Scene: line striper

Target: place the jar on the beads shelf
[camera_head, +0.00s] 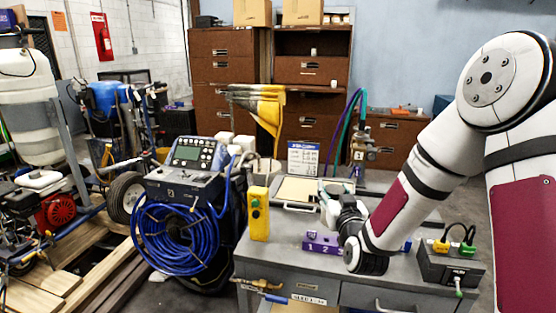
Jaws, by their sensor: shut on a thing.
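My gripper (336,203) is above the grey workbench (285,252), beyond my wrist, and its black body hides most of what it holds. A small whitish thing (328,213) shows at its fingers, shut on it; it looks like the jar, but its shape is mostly hidden. No shelf can be read as the beads shelf. A brown cabinet (222,62) with open shelf space stands at the back, and a small white sign with a blue header (303,160) stands beyond the bench; its text is too small to read.
A yellow control box (259,214), a purple numbered block (322,243) and a grey box with coloured plugs (450,262) stand on the bench. A clipboard-like tray (298,190) lies behind. A machine with a blue hose coil (178,238) stands left of the bench.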

